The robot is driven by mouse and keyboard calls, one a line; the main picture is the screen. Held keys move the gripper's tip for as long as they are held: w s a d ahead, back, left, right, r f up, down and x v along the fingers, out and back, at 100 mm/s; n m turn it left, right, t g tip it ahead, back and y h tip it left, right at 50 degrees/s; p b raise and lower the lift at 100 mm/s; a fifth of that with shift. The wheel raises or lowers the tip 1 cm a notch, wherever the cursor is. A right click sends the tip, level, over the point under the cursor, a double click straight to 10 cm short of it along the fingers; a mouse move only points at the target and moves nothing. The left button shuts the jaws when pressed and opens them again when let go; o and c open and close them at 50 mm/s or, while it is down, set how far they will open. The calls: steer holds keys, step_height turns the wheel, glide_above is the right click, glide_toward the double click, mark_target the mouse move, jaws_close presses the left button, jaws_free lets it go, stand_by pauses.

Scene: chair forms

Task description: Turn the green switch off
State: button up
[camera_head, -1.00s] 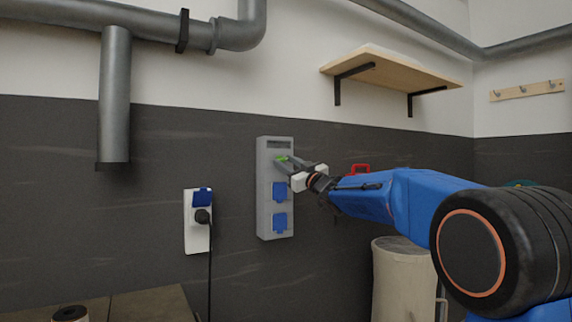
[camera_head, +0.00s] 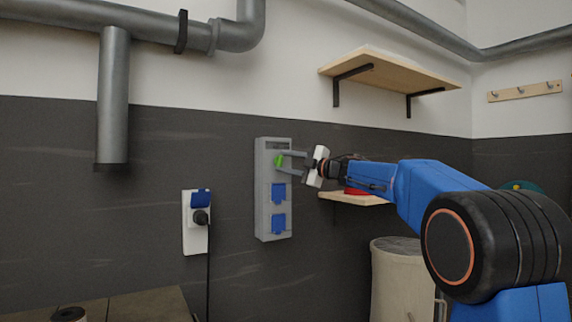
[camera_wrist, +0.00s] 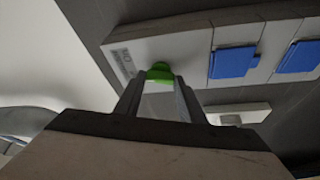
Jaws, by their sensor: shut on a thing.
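The green switch (camera_head: 280,160) is at the top of a grey panel (camera_head: 263,190) on the dark wall. Two blue socket covers (camera_head: 278,193) sit below it on the panel. My gripper (camera_head: 284,161) is at the switch, its fingers coming in from the right. In the wrist view the green switch (camera_wrist: 159,71) shows between the fingertips (camera_wrist: 160,80), and the gripper is shut on it. The fingers hide part of the switch, and its exact angle is hard to tell. The panel (camera_wrist: 175,47) and its label show behind.
A white outlet (camera_head: 190,238) with a black plug and hanging cord is left of the panel. A wooden shelf (camera_head: 385,72) is above my arm, and a lower shelf (camera_head: 345,198) holds a red object. A beige bin (camera_head: 395,280) stands below. Grey pipes (camera_head: 114,95) run upper left.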

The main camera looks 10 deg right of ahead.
steer(key=shift+r+n+g, duration=0.1)
steer(key=shift+n+g, duration=0.6)
steer(key=shift+n, duration=1.1)
steer(key=shift+h, duration=0.3)
steer(key=o, duration=1)
steer(key=shift+o, duration=0.2)
steer(key=v, duration=1.7)
steer(key=shift+s, duration=0.2)
steer(key=shift+d, duration=0.1)
